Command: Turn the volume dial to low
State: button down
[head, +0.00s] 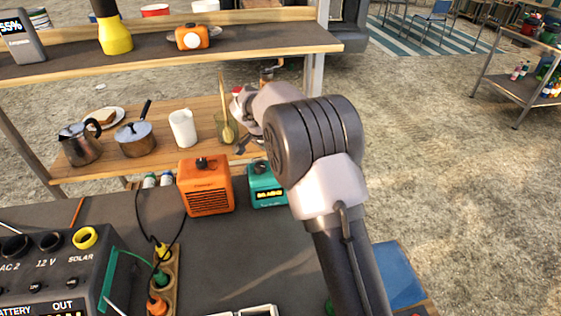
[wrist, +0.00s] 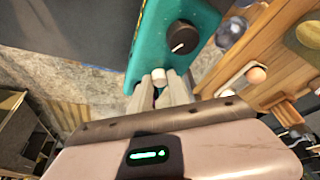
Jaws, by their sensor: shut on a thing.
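A teal radio (head: 266,188) with a lit yellow frequency display stands on the dark table, partly behind my arm. In the wrist view its teal top (wrist: 150,40) shows a large black dial (wrist: 182,37) with a pale pointer mark. A small white knob (wrist: 159,76) sits near the radio's edge. My gripper (wrist: 161,90) is shut on this white knob, one finger on each side. The black dial is apart from the fingers. I cannot read any volume marking. In the head view my gripper (head: 243,144) is just above and behind the radio.
An orange speaker (head: 206,187) with a black top knob stands close left of the radio. Behind are a pot (head: 136,140), a kettle (head: 79,145) and a white mug (head: 183,129) on a wooden shelf. A power station (head: 55,265) and cables lie left. The dark tabletop (head: 230,260) in front is mostly clear.

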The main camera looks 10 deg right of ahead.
jog(key=m+p, duration=0.1)
jog(key=m+g, duration=0.1)
jog(key=m, duration=0.1)
jog(key=shift+w+a+r+h+p, duration=0.1)
jog(key=shift+w+h+p, duration=0.05)
jog(key=shift+h+p, duration=0.2)
jog(key=shift+w+m+g+p, duration=0.1)
jog(key=shift+m+g+p, duration=0.3)
jog(key=shift+m+p, duration=0.4)
jog(key=shift+m, duration=0.3)
jog(key=c, duration=1.2)
grip_release()
jog(key=shift+c, duration=0.2)
